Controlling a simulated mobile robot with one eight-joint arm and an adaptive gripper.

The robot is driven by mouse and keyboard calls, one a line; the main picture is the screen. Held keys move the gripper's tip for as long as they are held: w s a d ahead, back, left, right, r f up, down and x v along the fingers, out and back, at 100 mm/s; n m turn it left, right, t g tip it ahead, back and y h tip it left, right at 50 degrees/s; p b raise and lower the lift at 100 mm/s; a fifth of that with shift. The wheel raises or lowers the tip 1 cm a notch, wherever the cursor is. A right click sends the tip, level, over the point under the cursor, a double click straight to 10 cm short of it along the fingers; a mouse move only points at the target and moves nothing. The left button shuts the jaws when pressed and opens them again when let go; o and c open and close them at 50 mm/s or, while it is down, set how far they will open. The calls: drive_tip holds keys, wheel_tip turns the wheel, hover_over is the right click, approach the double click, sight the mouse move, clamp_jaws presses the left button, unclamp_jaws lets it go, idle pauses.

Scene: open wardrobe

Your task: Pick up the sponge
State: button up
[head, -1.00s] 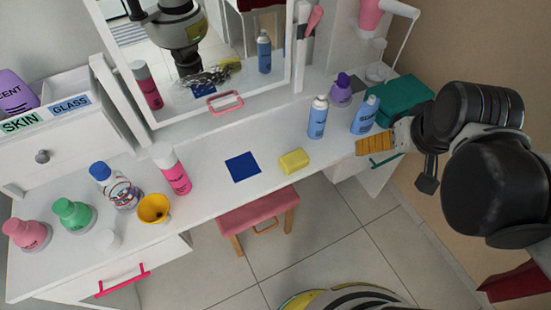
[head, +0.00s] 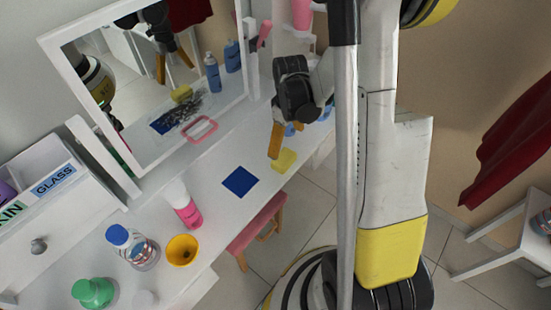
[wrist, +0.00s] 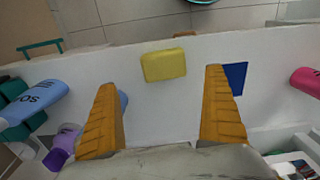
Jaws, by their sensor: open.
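The yellow sponge (head: 284,160) lies on the white dressing table near its front edge, to the right of a dark blue square. In the wrist view the sponge (wrist: 163,65) sits ahead of and between the two orange fingers, not touching them. My gripper (wrist: 165,110) is open and empty. In the head view my gripper (head: 278,142) hangs above the table beside the sponge, and one orange finger overlaps the sponge's left part in the picture.
The blue square (head: 240,181) lies flat on the table. In the wrist view, a blue bottle (wrist: 35,99) stands at left. The mirror (head: 160,80) rises behind.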

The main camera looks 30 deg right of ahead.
sight(284, 157)
wheel_tip(284, 157, down, 4)
drive_tip(key=shift+b, duration=0.65)
drive_tip(key=f+b, duration=0.1)
drive_tip(key=f, duration=0.2)
drive_tip(key=f+b, duration=0.1)
drive_tip(key=f, duration=0.1)
drive_tip(key=shift+a+b, duration=0.35)
drive_tip(key=c, duration=0.9)
